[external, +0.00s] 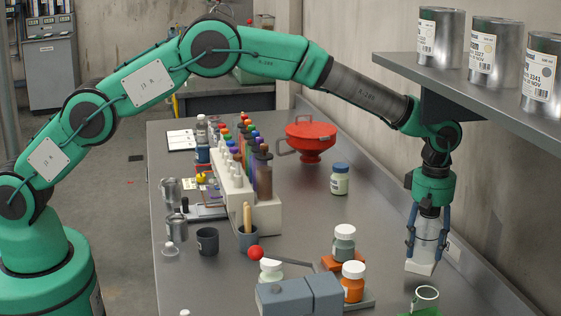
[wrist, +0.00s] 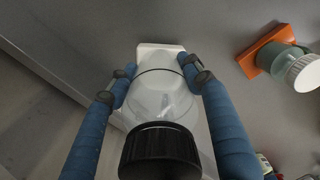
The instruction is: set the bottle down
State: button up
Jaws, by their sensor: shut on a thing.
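The bottle is clear and whitish with a black cap; its body shows in the external view (external: 428,236) and its cap in the wrist view (wrist: 160,152). My gripper (external: 426,240) is shut on it, with a blue finger on each side of its body in the wrist view (wrist: 158,80). The cap faces the wrist camera. A white, square-edged piece (external: 420,267) shows at the bottle's lower end, over the right part of the grey bench (external: 300,210). I cannot tell whether it is part of the bottle or whether it touches the bench.
A white-rimmed cup (external: 426,296) is in front. A shelf with metal cans (external: 494,46) overhangs at upper right. Bare bench lies behind the grey-capped bottle.

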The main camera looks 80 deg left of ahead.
jog(key=shift+f+b, duration=0.55)
jog(key=shift+f, duration=0.9)
jog(key=shift+f, duration=0.1)
jog(key=o, duration=1.1)
jog(key=shift+o, duration=0.2)
jog(key=shift+r+p, duration=0.55)
jog(key=shift+r, duration=1.55)
